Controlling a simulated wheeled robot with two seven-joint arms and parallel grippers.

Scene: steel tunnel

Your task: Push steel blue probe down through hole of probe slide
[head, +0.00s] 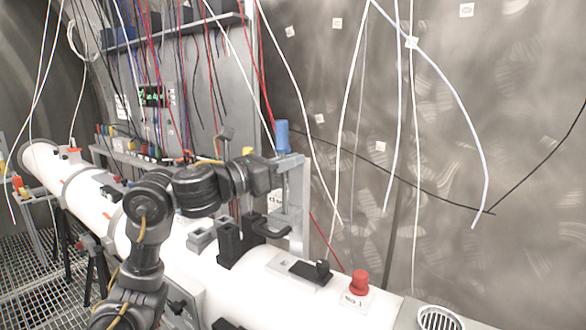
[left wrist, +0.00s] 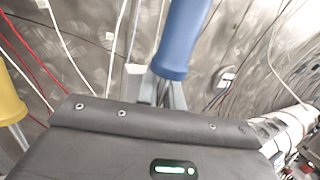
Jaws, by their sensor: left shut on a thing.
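The steel blue probe (head: 282,136) stands upright at the top of the grey probe slide (head: 301,206), on the white pipe. In the left wrist view the probe (left wrist: 181,42) rises just beyond the dark gripper body, with a grey part below its lower rim. My left gripper (head: 272,177) reaches in from the left, level with the upper slide, just below the blue part. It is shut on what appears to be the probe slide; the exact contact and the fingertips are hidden. The hole is not visible. My right gripper is not in view.
The white pipe (head: 262,281) runs under the slide. On it are a black block (head: 228,240), a black switch plate (head: 312,270) and a red button (head: 359,282). Cables hang around the slide. The steel wall (head: 480,150) is behind. A yellow object (left wrist: 9,100) shows in the left wrist view.

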